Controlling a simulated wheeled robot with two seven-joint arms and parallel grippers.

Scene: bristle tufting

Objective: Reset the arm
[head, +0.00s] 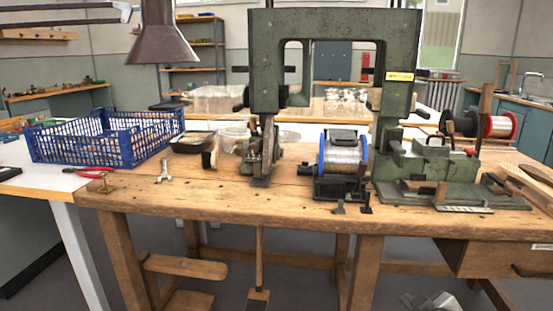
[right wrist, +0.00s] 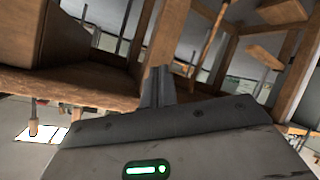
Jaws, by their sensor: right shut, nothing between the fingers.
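My right gripper (head: 428,299) shows at the bottom edge of the head view, low in front of the workbench and below its top. In the right wrist view its two fingers (right wrist: 158,78) are together with nothing between them. They point toward the wooden legs and rails under the bench (right wrist: 80,88), and I see no contact. My left gripper is in neither view.
A blue crate (head: 100,138) and red-handled pliers (head: 90,173) are at the left. A drawer (head: 500,258) hangs under the bench's right side.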

